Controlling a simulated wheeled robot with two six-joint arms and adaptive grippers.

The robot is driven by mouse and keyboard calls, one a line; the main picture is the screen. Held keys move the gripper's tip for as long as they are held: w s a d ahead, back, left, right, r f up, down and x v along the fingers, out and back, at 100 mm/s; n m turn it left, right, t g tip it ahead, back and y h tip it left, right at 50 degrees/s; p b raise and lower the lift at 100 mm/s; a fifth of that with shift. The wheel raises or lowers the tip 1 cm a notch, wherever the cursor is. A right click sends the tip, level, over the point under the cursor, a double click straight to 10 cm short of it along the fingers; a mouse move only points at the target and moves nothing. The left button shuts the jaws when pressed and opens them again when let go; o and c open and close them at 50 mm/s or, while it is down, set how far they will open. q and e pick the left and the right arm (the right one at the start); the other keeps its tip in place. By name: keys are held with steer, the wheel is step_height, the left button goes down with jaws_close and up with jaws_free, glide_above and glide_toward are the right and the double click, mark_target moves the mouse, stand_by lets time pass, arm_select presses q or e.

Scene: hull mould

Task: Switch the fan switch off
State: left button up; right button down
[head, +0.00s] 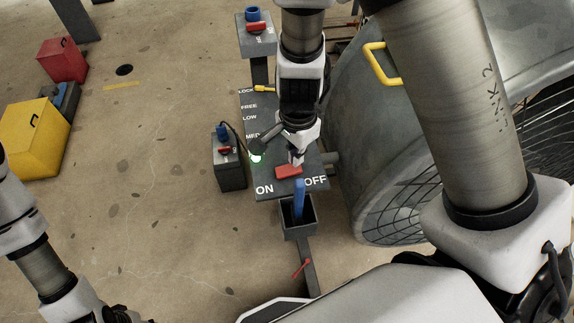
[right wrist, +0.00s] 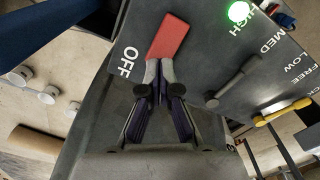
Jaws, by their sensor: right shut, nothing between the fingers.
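The fan switch is a red rocker (head: 288,171) on a grey control panel (head: 275,184), between the printed words ON at left and OFF at right. In the right wrist view the red switch (right wrist: 168,38) shows just ahead of the fingertips, with OFF beside its near end. My right gripper (head: 296,160) is shut and empty, its tips at the OFF end of the switch; I cannot tell whether they touch it. Which way the rocker is tilted is unclear. Of my left arm only links show at lower left; its fingers are out of view.
A green lamp (right wrist: 240,13) glows by HIGH. A grey lever (right wrist: 235,82) and a yellow lever (right wrist: 283,112) stick up from the panel. A big drum fan (head: 385,190) stands close at right. A blue handle (head: 299,200) rises below the panel.

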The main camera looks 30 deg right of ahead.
steer(key=shift+f+b, duration=1.05)
steer(key=shift+f, duration=0.25)
stand_by(0.9)
step_height(320, 180, up, 7)
steer(key=p, duration=0.7)
steer(key=shift+r, duration=0.15)
